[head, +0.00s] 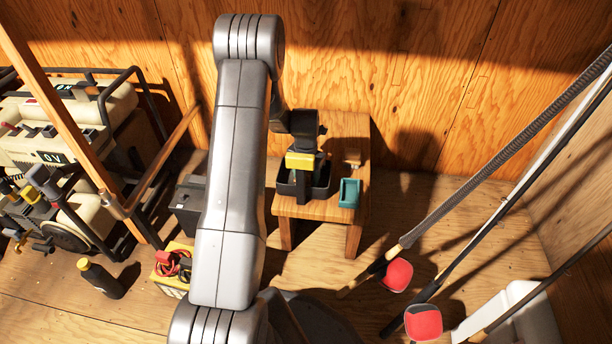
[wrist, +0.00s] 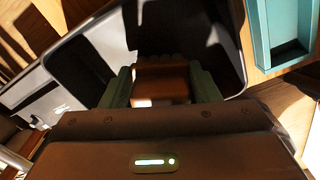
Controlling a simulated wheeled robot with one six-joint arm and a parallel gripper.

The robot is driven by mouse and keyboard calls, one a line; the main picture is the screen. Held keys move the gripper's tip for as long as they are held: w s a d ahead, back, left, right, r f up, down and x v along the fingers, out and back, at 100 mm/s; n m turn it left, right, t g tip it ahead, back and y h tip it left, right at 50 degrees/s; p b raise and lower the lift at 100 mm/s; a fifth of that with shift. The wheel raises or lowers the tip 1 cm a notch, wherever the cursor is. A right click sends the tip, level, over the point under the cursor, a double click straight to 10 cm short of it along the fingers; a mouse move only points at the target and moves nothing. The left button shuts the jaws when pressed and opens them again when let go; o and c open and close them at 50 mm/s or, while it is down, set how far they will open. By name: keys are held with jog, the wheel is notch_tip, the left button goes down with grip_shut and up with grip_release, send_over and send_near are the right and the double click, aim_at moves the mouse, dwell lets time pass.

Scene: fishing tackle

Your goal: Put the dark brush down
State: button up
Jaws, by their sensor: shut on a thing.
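My gripper (wrist: 162,90) is shut on the dark brush (wrist: 160,76), whose brown body shows between the two greenish fingers in the wrist view. A dark ridged part of it shows at its far end. Behind and below it in the wrist view is a black tray (wrist: 85,60). In the head view my gripper (head: 303,184) hangs over the black tray (head: 321,188) on a small wooden stool (head: 325,211). The brush cannot be made out in the head view. Whether it touches the tray is unclear.
A teal tray (head: 349,193) stands on the stool right of the black tray; the wrist view shows it too (wrist: 262,40). A small light-wood item (head: 353,157) lies behind it. Fishing rods (head: 480,150) lean at the right. A dark bottle (head: 100,277) stands at the left.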

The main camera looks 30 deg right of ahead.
jog(key=shift+f, duration=0.15)
jog(key=o, duration=1)
notch_tip(320, 180, up, 12)
jog(key=p, duration=0.4)
jog(key=shift+r, duration=0.2)
notch_tip(320, 180, down, 12)
jog(key=b, duration=0.4)
jog(key=shift+r+p, duration=0.7)
jog(key=shift+r, duration=1.15)
